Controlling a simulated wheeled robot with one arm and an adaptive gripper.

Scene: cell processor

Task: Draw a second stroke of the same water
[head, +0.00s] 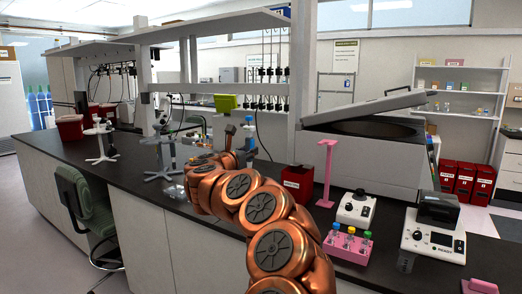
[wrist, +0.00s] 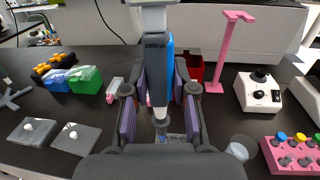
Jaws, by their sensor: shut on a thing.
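In the head view the pipette (head: 249,132) rises beyond my copper arm, which hides most of the gripper. A clear round cup (wrist: 240,149) stands right of the gripper in the wrist view. I cannot make out water in any vessel.
A pink stand (head: 325,172) and a dark red box (head: 297,182) stand right of my gripper. A white dial device (head: 356,209) and a pink rack with coloured caps (head: 348,245) are farther right. Blue and green boxes (wrist: 87,79) and two grey plates (wrist: 78,138) lie left in the wrist view.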

